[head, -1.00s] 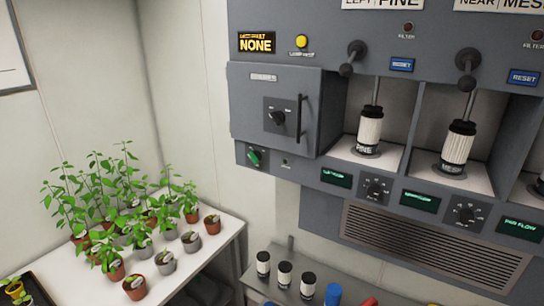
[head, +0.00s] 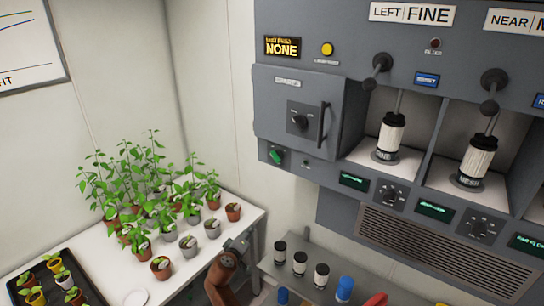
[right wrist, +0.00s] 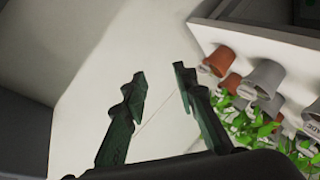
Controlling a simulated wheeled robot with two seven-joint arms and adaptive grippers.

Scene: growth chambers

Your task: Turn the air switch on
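I cannot read which label says air. My right gripper (head: 240,243) shows small at the bottom of the head view, by the plant table's right edge, below and left of the green switch and well apart from it. In the right wrist view its two dark fingers (right wrist: 160,98) are spread, with nothing between them. My left gripper is out of view.
Potted seedlings stand on the white table (head: 110,270). A metal shelf (head: 350,290) holds black-capped canisters (head: 300,263) and a blue-capped one. Two filter cartridges (head: 389,136) stand in the cabinet bays. A black door handle (head: 324,125) sticks out. The wall below the switch is clear.

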